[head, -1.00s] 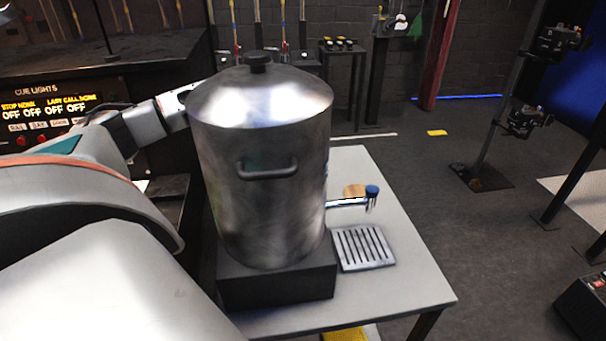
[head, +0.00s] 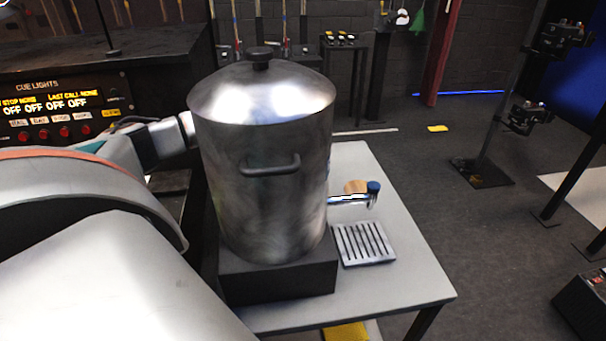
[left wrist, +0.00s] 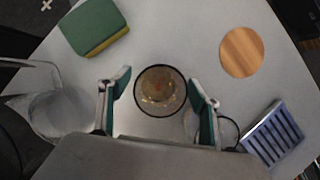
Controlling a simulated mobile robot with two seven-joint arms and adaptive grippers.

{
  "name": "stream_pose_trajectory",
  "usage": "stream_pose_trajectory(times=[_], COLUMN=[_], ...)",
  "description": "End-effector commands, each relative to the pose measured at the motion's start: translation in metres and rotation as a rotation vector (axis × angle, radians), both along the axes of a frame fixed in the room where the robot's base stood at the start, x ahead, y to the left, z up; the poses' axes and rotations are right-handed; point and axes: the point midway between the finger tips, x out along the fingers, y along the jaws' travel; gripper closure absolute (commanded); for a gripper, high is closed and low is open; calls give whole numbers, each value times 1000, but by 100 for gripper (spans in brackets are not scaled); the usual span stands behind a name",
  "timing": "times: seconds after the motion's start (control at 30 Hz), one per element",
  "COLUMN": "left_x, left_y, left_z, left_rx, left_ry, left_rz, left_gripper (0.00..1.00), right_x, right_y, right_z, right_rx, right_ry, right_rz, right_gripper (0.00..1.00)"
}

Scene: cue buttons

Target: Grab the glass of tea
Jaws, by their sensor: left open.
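The glass of tea (left wrist: 160,92) stands on the grey table in the left wrist view, seen from above with brownish liquid inside. My left gripper (left wrist: 160,78) is open, with one green-padded finger on each side of the glass in the picture. Gaps show between the fingers and the glass; I cannot tell how far down the fingers reach. In the head view my left arm passes behind the large metal urn (head: 262,170), which hides the gripper and the glass. My right gripper is in neither view.
In the left wrist view a wooden disc (left wrist: 242,52) and slotted drip tray (left wrist: 272,133) lie right, a green-yellow sponge (left wrist: 94,28) upper left, and a clear glass vessel (left wrist: 58,112) left. The urn's tap (head: 350,200) overhangs the table (head: 400,285).

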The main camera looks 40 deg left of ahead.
Motion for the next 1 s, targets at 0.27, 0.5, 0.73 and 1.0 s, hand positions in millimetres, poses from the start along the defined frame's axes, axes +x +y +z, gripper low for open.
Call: stream_pose_trajectory(times=[0.27,0.5,0.73,1.0], left_x=[0,0,1,2], left_y=[0,0,1,0], left_z=[0,2,14,60], left_rx=[0,0,1,1], left_ry=[0,-1,-3,-7], left_rz=[0,0,0,0], left_gripper=[84,84,84,84], right_x=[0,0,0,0], right_y=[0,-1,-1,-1], right_z=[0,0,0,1], right_rx=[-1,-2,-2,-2], right_ry=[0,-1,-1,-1], right_rz=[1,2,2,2], right_gripper=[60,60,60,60])
